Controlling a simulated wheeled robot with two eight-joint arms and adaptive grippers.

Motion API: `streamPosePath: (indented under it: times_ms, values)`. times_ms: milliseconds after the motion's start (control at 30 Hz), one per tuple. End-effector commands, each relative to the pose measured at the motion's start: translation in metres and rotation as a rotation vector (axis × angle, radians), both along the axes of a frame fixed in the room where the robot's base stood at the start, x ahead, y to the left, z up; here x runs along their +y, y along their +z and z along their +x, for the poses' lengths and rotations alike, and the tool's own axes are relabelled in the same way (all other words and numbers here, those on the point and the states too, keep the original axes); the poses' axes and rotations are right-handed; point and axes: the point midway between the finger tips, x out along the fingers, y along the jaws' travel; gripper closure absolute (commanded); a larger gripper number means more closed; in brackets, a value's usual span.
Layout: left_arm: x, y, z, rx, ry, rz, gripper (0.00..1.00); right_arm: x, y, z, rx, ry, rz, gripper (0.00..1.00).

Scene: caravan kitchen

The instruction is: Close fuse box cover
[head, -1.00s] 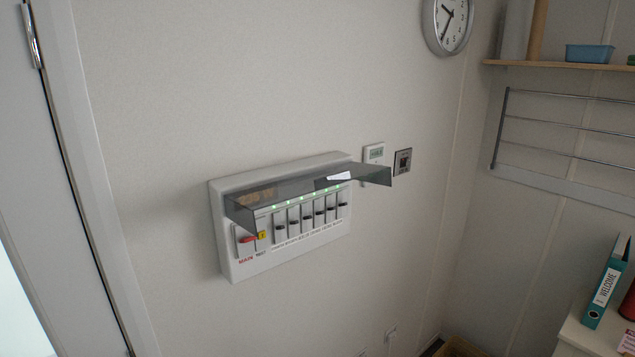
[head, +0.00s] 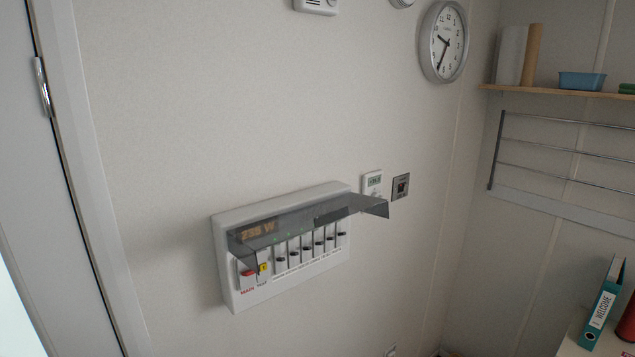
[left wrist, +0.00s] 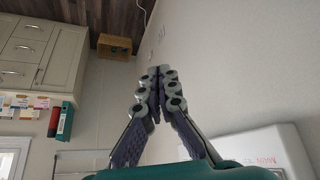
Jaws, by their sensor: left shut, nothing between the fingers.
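The white fuse box (head: 236,302) is fixed to the wall left of centre in the head view. Its smoky see-through cover (head: 300,224) is open, hinged near the top and sticking out over the row of switches. The red main switch, a yellow test button and several black switches show below and through it. In the left wrist view, part of the fuse box (left wrist: 262,148) shows at the lower right, with upside-down red lettering. My left gripper (left wrist: 154,74) is shut and empty, apart from the box in that picture. The cover cannot be made out there. My right gripper is not in view.
A thermostat (head: 372,183) and a small wall plate (head: 401,187) sit right of the fuse box. A door frame (head: 85,200) is at the left. A wire rack (head: 560,153) and shelf (head: 555,91) are on the right wall. The wall above the box is clear.

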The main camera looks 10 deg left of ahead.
Motion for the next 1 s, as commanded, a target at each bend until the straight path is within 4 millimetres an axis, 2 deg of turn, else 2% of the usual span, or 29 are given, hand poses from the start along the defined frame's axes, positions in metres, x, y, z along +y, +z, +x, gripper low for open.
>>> streamPosePath:
  times_ms: [33, 100, 167, 200, 300, 367, 400, 500, 533, 600, 733, 833, 1000]
  values:
    - [0.001, 0.060, 0.014, 0.011, -0.028, -0.014, 1.00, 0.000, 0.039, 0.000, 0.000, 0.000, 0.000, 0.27]
    - [0.000, 0.113, 0.031, 0.020, -0.080, -0.033, 1.00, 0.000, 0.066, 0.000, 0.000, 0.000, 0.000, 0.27]
    - [0.000, 0.157, 0.045, 0.022, -0.125, -0.051, 1.00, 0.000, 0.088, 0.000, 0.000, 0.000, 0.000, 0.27]
    - [0.000, 0.186, 0.055, 0.020, -0.157, -0.063, 1.00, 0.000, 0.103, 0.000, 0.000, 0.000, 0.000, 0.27]
    - [0.002, 0.256, 0.077, 0.009, -0.233, -0.093, 1.00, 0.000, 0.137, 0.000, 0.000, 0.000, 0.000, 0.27]
    - [0.004, 0.292, 0.089, -0.002, -0.276, -0.110, 1.00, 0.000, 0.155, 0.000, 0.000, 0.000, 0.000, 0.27]
    - [0.006, 0.317, 0.099, -0.015, -0.309, -0.122, 1.00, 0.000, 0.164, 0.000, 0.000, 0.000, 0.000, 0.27]
    - [0.014, 0.376, 0.125, -0.061, -0.403, -0.155, 1.00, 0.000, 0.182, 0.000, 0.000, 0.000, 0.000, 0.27]
    - [0.016, 0.391, 0.131, -0.076, -0.427, -0.163, 1.00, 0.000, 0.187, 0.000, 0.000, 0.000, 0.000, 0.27]
    - [0.020, 0.419, 0.142, -0.109, -0.475, -0.177, 1.00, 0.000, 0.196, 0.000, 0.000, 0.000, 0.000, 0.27]
    - [0.024, 0.445, 0.153, -0.148, -0.527, -0.189, 1.00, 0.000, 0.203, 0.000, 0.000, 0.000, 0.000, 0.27]
    - [0.022, 0.444, 0.157, -0.156, -0.539, -0.190, 1.00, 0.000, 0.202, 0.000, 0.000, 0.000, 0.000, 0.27]
    - [0.008, 0.426, 0.169, -0.156, -0.541, -0.190, 1.00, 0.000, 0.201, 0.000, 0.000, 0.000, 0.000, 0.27]
